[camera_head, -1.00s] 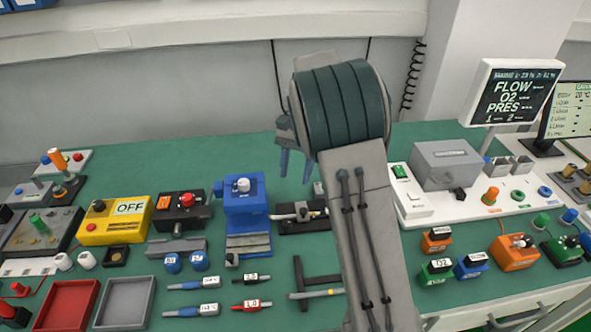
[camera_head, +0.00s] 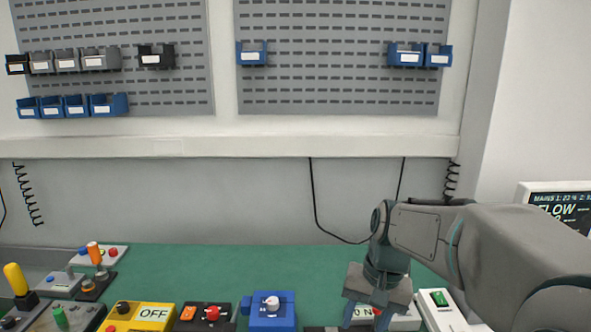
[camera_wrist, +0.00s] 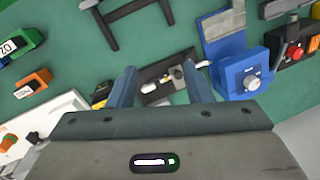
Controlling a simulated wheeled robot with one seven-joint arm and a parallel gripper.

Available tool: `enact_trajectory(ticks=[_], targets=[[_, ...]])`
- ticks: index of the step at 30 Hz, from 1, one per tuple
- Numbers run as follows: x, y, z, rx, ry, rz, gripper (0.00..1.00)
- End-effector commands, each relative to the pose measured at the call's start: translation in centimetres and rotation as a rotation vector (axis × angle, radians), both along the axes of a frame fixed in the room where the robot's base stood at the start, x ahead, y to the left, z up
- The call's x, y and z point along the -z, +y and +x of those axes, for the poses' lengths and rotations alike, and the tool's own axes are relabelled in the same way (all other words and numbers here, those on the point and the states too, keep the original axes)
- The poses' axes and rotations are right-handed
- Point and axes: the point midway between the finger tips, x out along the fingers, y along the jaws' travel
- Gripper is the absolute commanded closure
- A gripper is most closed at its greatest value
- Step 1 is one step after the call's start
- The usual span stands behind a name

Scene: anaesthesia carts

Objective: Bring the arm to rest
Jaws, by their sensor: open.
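My gripper (camera_head: 366,314) hangs at the end of my arm in the lower right of the head view, pointing down over the green bench. In the wrist view my gripper (camera_wrist: 160,88) shows two blue-grey fingers spread apart with nothing held between them. Below and beyond the fingers lies a black fixture with a pale lever (camera_wrist: 158,86); the fingers appear above it, and contact cannot be told. Fingertips in the head view are partly hidden by the lower edge and the bench items.
A blue device with a round knob (camera_head: 270,314) stands left of my gripper, also in the wrist view (camera_wrist: 243,76). A yellow OFF box (camera_head: 138,317) is farther left. A white unit with a green switch (camera_head: 440,307) is at the right. The bench's back strip (camera_head: 220,262) is clear.

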Motion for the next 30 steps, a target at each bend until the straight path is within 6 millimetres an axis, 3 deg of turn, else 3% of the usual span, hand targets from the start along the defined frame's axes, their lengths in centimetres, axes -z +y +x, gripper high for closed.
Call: enact_trajectory(ticks=[6, 12, 18, 30], targets=[[-0.1, -1.1, -5.7, -0.122, -0.153, -0.068, 0.54], [0.9, -1.8, -9.4, -0.218, -0.259, -0.148, 0.54], [1.5, -2.2, -10.9, -0.264, -0.305, -0.191, 0.54], [1.6, -2.2, -11.0, -0.267, -0.308, -0.194, 0.54]])
